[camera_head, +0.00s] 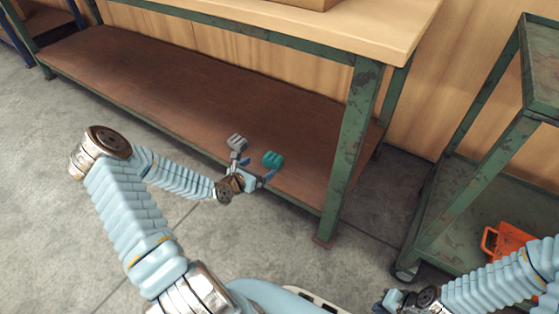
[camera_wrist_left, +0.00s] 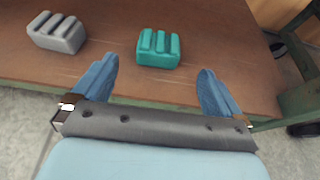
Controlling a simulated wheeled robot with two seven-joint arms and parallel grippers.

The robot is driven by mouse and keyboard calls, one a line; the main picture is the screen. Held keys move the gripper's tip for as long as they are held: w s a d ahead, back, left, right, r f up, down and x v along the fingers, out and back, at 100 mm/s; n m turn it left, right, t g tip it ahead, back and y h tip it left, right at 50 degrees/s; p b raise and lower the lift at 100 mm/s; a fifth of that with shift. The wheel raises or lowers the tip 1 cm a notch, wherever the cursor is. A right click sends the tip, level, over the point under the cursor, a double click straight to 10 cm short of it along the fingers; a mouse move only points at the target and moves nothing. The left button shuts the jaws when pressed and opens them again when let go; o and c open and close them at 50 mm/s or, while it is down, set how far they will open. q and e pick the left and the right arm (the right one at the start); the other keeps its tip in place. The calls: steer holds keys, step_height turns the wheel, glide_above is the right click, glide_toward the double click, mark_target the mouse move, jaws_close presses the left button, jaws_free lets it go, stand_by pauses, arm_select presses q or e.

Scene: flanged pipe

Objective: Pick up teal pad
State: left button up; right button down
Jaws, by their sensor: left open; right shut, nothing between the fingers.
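The teal pad (camera_head: 272,160) is a small grooved block on the brown lower shelf of the workbench. In the left wrist view the teal pad (camera_wrist_left: 159,48) lies ahead of and between my open left fingers, apart from both. My left gripper (camera_head: 254,170) is at the shelf's front edge; it also shows in the left wrist view (camera_wrist_left: 154,82). Nothing is between its fingers. My right gripper (camera_head: 384,304) is shut and empty at the bottom of the head view, partly cut off and far from the pad.
A grey grooved block (camera_head: 237,143) lies left of the teal pad; it also shows in the left wrist view (camera_wrist_left: 57,33). A green bench leg (camera_head: 347,155) stands to the right. A green cart (camera_head: 470,190) holding an orange object (camera_head: 507,240) stands at the right. The shelf's left part is clear.

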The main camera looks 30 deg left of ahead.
mark_target(269, 161)
arm_select(q)
steer(key=b+x, duration=0.1)
steer(key=x, duration=0.8)
steer(key=shift+w+f, duration=0.2)
steer(key=c, duration=1)
